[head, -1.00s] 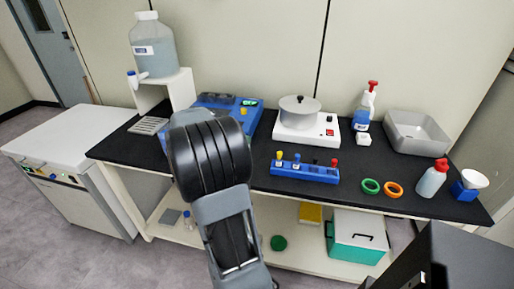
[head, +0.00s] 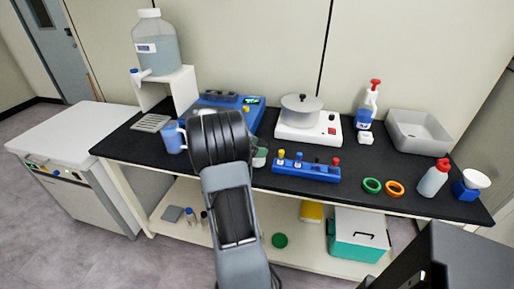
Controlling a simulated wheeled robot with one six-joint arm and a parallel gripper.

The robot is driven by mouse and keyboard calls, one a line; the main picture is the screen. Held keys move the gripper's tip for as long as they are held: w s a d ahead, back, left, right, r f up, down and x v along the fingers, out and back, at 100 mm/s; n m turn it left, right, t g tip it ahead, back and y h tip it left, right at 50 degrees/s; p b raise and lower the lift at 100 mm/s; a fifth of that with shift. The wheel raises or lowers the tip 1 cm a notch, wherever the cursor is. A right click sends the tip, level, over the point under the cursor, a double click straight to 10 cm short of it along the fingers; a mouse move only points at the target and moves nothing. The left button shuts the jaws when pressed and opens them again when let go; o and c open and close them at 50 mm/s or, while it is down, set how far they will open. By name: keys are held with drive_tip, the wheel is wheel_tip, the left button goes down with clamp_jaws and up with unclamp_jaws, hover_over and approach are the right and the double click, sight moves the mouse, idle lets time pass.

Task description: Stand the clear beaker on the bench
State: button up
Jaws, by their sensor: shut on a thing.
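A clear, slightly greenish beaker (head: 261,152) shows in part just right of my wrist, over the black bench top (head: 215,170); the rest of it is hidden behind my arm. My gripper (head: 244,150) is at the far side of the dark wrist, its fingers mostly hidden, and is shut on the beaker. I cannot tell whether the beaker's base touches the bench.
A blue jug (head: 173,137) stands left of my wrist. A blue device (head: 228,103) lies behind it, and a white hotplate with a pot (head: 300,112) to the right. A blue rack (head: 306,170) is close right of the beaker. Green (head: 372,185) and orange (head: 395,189) rings lie further right.

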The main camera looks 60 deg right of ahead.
drive_tip(key=shift+f, duration=0.2)
drive_tip(key=shift+f+b, duration=0.25)
drive_tip(key=shift+b, duration=0.2)
drive_tip(key=o, duration=1.1)
drive_tip(key=shift+r+p, duration=0.2)
drive_tip(key=shift+p, duration=0.1)
drive_tip(key=shift+r+p, duration=0.25)
drive_tip(key=shift+p, duration=0.15)
drive_tip(key=b+v, duration=0.1)
drive_tip(key=v, duration=1.1)
drive_tip(key=s+a+f+n+t+y, duration=0.1)
drive_tip(key=s+a+n+t+y, duration=0.1)
drive_tip(key=a+n, duration=0.6)
drive_tip(key=s+a+f+n+t+y, duration=0.1)
drive_tip(key=a+n+t+y, duration=0.3)
drive_tip(key=a+n, duration=0.4)
drive_tip(key=s+a+f+n+t+y, duration=0.1)
drive_tip(key=a+n, duration=0.7)
drive_tip(key=a, duration=1)
drive_tip(key=shift+s+a+f+t+y, duration=0.1)
drive_tip(key=shift+s+t+y, duration=0.3)
drive_tip(key=shift+t+y, duration=0.45)
drive_tip(key=shift+s+a+f+t+y, duration=0.15)
drive_tip(key=shift+s+t+y, duration=0.35)
drive_tip(key=shift+y, duration=0.55)
